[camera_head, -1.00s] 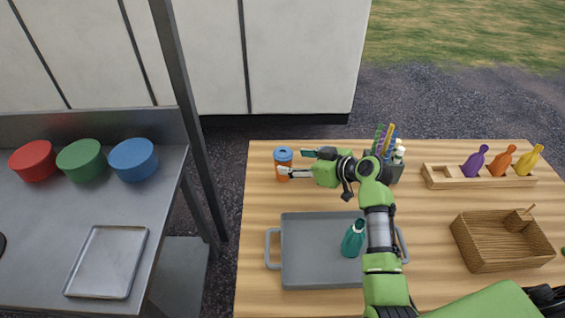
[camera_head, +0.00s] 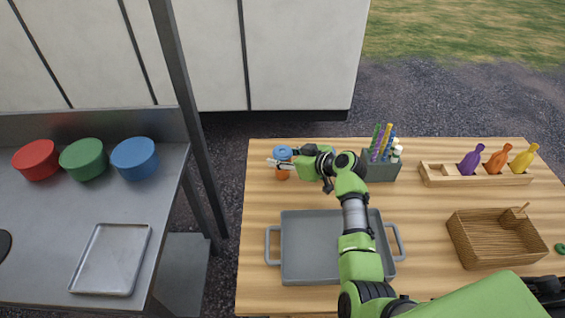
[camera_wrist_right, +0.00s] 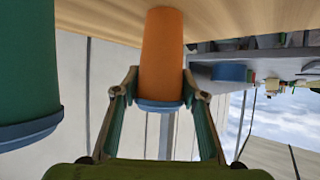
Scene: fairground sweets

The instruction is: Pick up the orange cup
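The orange cup (camera_head: 282,175) with a blue lid (camera_head: 282,153) stands upright on the wooden table near its back left corner. My right gripper (camera_head: 281,161) reaches it from the right. In the right wrist view, turned upside down, the cup (camera_wrist_right: 162,55) sits between the two fingers, with a fingertip against each side and the lid just nearer to the palm. The gripper (camera_wrist_right: 162,84) looks shut on the cup. In the head view a finger hides the middle of the cup. My left gripper is out of view.
A large green cup (camera_wrist_right: 28,75) is close beside the gripper. A metal counter (camera_head: 50,235) with several coloured tubs stands left.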

